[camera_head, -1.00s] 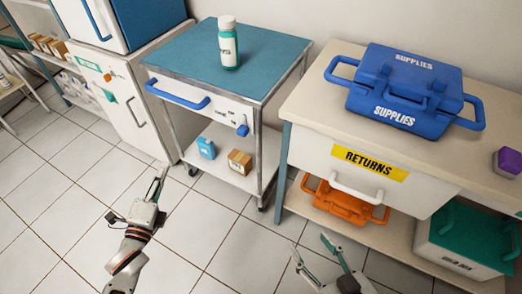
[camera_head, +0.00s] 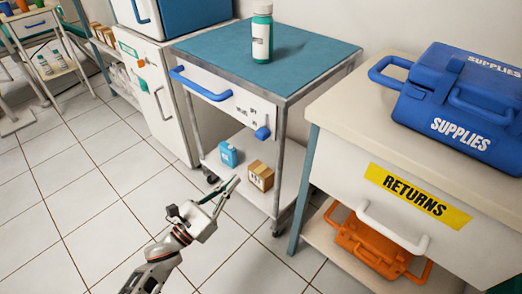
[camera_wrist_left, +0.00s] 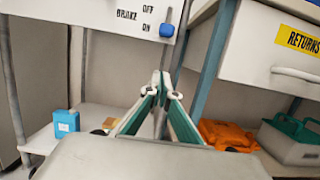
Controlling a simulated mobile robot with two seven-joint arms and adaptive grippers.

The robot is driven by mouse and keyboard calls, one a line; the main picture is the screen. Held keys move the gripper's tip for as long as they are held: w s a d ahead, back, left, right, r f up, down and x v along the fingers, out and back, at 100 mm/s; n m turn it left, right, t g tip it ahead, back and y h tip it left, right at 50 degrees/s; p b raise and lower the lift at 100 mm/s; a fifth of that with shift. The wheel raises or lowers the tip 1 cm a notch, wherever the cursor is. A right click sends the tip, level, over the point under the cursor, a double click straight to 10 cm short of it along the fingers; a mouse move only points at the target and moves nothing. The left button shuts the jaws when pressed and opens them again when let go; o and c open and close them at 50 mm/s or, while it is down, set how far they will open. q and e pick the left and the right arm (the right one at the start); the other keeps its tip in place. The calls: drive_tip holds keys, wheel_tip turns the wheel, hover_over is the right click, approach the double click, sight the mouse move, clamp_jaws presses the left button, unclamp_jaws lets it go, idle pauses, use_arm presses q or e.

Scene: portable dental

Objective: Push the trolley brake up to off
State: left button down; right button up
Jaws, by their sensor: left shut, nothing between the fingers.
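The trolley (camera_head: 322,50) has a blue-green top and a white front panel. Its brake lever (camera_head: 262,133) is a blue knob at the right of that panel. In the left wrist view the left fingertips (camera_wrist_left: 160,80) meet below the knob. My right gripper is not in view.
The returns cabinet (camera_head: 340,150) stands close on the right, with an orange case (camera_head: 372,245) below. Floor on the left is clear.

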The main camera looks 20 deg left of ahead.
sight(263, 134)
use_arm(q)
drive_tip(key=w+d+r+p, duration=0.1)
drive_tip(key=w+d+r, duration=0.2)
drive_tip(key=w+r, duration=0.3)
drive_tip(key=w, duration=0.3)
drive_tip(key=shift+d+r, duration=0.15)
drive_tip(key=shift+r, duration=0.1)
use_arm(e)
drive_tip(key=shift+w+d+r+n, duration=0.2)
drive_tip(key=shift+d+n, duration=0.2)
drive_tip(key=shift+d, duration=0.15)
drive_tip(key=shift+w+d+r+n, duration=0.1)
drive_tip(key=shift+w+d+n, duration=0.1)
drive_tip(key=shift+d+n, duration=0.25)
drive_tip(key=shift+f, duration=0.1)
